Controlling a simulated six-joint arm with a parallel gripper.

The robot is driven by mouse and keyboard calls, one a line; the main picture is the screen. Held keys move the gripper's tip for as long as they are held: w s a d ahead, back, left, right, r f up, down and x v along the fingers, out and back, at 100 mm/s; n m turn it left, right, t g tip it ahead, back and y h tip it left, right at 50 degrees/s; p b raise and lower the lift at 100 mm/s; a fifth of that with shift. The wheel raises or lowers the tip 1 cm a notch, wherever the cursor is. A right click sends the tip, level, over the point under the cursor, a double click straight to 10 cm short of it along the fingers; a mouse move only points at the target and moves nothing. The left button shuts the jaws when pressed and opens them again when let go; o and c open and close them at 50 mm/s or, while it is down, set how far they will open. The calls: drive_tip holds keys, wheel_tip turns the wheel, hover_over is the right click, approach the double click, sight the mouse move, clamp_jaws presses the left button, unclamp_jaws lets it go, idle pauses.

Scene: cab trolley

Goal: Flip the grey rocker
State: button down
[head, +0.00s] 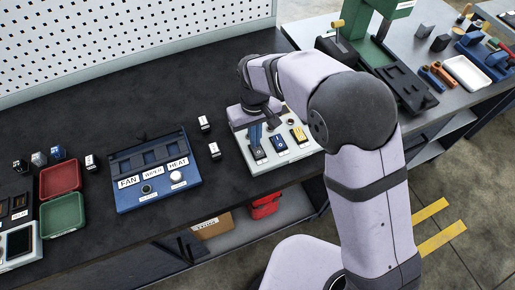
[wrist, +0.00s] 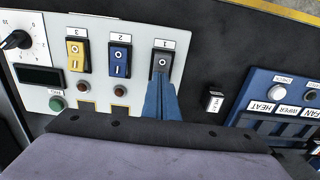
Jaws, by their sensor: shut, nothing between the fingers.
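The grey rocker (wrist: 162,61) sits on a light control panel (wrist: 143,98) under a label reading 1, upside down in the wrist view. In the head view the grey rocker (head: 258,154) is the leftmost of three. My gripper (wrist: 160,84) has its blue fingers shut and empty, with the tips at the grey rocker's near end, hiding that part. Whether the tips touch it I cannot tell. In the head view my gripper (head: 255,145) points down at the rocker. A blue rocker (wrist: 120,62) and a yellow rocker (wrist: 78,56) stand beside it.
The panel also carries a black knob (wrist: 17,40), a dark display (wrist: 39,75) and a green button (wrist: 56,103). A blue FAN/WIPER/HEAT box (head: 152,172) lies to the left, with small labelled black rockers (head: 215,151) between. Red (head: 60,178) and green trays are farther left.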

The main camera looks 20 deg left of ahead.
wheel_tip(320, 180, up, 7)
drive_tip(key=p, duration=0.6)
idle(0.4)
idle(0.4)
hover_over(264, 166)
drive_tip(key=shift+g+h, duration=0.4)
wheel_tip(264, 166, down, 5)
drive_tip(key=shift+w, duration=0.1)
drive_tip(key=s+d+r+m, duration=0.1)
drive_tip(key=s+d+m, duration=0.15)
drive_tip(key=d, duration=0.45)
drive_tip(key=s+d+r+m+g, duration=0.1)
drive_tip(key=s+d+r, duration=0.15)
drive_tip(key=d, duration=0.55)
drive_tip(key=s+d+m, duration=0.2)
drive_tip(key=s+d, duration=0.2)
drive_tip(key=d, duration=0.3)
drive_tip(key=w+d+r+m+t, duration=0.1)
drive_tip(key=w+d+r+m, duration=0.2)
drive_tip(key=d, duration=0.3)
drive_tip(key=shift+w+d+r+t+y, duration=0.25)
drive_tip(key=shift+w+r+t+y, duration=0.1)
drive_tip(key=shift+r+t+y, duration=0.05)
